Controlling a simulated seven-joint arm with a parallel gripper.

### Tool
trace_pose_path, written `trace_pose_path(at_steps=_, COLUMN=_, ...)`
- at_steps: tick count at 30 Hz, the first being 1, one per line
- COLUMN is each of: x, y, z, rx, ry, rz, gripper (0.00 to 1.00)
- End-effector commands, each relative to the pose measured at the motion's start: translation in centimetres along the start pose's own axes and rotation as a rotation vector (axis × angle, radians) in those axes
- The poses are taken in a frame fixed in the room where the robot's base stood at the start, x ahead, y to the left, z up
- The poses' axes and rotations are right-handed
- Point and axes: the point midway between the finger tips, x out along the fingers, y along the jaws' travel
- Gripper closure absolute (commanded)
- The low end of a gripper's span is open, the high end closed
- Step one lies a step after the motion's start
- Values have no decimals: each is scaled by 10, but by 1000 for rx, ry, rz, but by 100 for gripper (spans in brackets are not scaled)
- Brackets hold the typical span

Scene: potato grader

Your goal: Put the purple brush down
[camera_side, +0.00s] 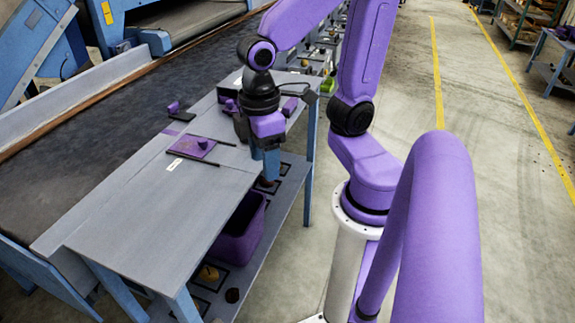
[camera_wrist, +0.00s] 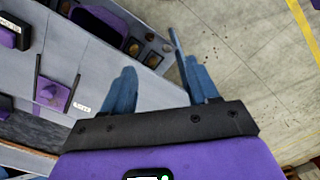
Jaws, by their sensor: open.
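My gripper (camera_side: 268,165) is open over the table's right edge. In the wrist view its two blue fingers (camera_wrist: 160,85) stand apart with nothing between them. A small purple thing with an upright part (camera_side: 177,111), possibly the purple brush, lies on the table left of my gripper, apart from it. I cannot tell for sure which thing is the brush.
The grey table (camera_side: 130,215) is clear at its front. A dark conveyor belt (camera_side: 85,130) runs along its left. A purple bin (camera_side: 240,235) stands on the lower shelf among several small things. More purple things (camera_side: 290,106) lie behind my gripper.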

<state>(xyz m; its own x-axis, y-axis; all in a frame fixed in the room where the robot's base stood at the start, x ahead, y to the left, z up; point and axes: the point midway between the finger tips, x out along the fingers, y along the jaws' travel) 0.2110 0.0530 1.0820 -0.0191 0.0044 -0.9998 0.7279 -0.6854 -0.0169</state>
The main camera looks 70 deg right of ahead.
Motion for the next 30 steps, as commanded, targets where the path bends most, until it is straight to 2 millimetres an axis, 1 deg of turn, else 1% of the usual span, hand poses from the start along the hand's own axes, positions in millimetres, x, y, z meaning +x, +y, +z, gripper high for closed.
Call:
trace_pose_path(at_steps=1, x=2, y=-11, z=8, rx=-75, ry=11, rz=4, gripper=41)
trace_pose_path(at_steps=3, x=6, y=-21, z=18, rx=-158, ry=21, rz=8, gripper=41)
trace_pose_path(at_steps=7, x=10, y=-31, z=29, rx=-254, ry=33, rz=12, gripper=41)
trace_pose_path(at_steps=11, x=11, y=-34, z=32, rx=-286, ry=38, rz=13, gripper=41)
trace_pose_path(at_steps=20, x=11, y=-34, z=32, rx=-284, ry=38, rz=13, gripper=41)
trace_pose_path(at_steps=23, x=11, y=-33, z=31, rx=-275, ry=37, rz=13, gripper=11)
trace_pose_path(at_steps=24, x=10, y=-32, z=29, rx=-261, ry=37, rz=13, gripper=0)
trace_pose_path(at_steps=26, x=8, y=-27, z=25, rx=-222, ry=37, rz=13, gripper=0)
trace_pose_path(at_steps=29, x=3, y=-13, z=12, rx=-103, ry=38, rz=14, gripper=0)
trace_pose_path(at_steps=30, x=1, y=-4, z=6, rx=-42, ry=37, rz=14, gripper=0)
